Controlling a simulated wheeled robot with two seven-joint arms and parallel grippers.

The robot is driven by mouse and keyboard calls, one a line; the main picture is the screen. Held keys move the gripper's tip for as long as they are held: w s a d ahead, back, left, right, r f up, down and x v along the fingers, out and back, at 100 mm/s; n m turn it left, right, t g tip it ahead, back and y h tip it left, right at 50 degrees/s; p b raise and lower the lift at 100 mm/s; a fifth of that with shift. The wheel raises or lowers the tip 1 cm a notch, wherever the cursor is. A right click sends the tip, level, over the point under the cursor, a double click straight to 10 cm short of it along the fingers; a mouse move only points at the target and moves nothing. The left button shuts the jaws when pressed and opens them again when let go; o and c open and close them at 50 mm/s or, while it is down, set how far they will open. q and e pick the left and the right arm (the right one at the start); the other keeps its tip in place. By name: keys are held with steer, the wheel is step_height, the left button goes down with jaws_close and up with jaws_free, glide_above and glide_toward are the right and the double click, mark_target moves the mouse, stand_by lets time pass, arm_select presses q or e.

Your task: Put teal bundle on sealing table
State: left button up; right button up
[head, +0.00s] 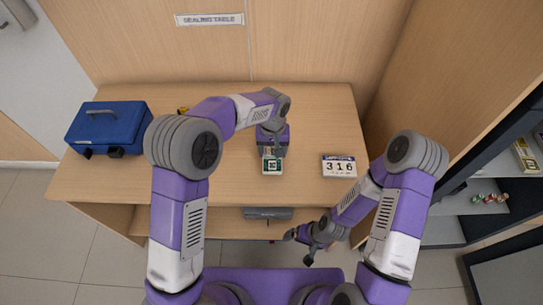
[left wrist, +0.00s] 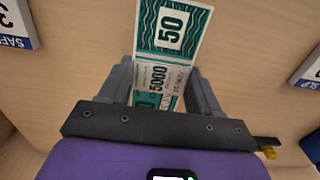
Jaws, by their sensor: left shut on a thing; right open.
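The teal bundle (head: 272,165), a stack of banknotes with a "50" on it, is at the sealing table (head: 220,180), near the middle of the top. My left gripper (head: 272,147) is shut on it from above. In the left wrist view the bundle (left wrist: 172,25) passes between the two grey fingers of the left gripper (left wrist: 163,85). I cannot tell whether the bundle touches the tabletop. My right gripper (head: 299,247) is open and empty, low in front of the table's front edge. The "SEALING TABLE" sign (head: 210,19) is on the wall behind.
A blue case (head: 107,127) stands at the table's left end. A small yellow thing (head: 183,110) is partly behind my left arm. A grey device (head: 268,213) sits on the shelf below. Open shelves (head: 480,200) stand at right.

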mark_target(272, 152)
arm_select(q)
step_height(272, 152, down, 3)
steer(key=shift+f+b, duration=0.2)
steer(key=shift+b, duration=0.1)
steer(key=shift+f, duration=0.3)
steer(key=o, duration=1.2)
steer(key=shift+s+f, duration=0.1)
steer(key=shift+s, duration=0.1)
steer(key=shift+d, duration=0.1)
steer(key=r+p, duration=0.1)
steer(key=r, duration=0.5)
steer(key=r+p, duration=0.2)
steer(key=r, duration=0.5)
steer(key=shift+w, duration=0.2)
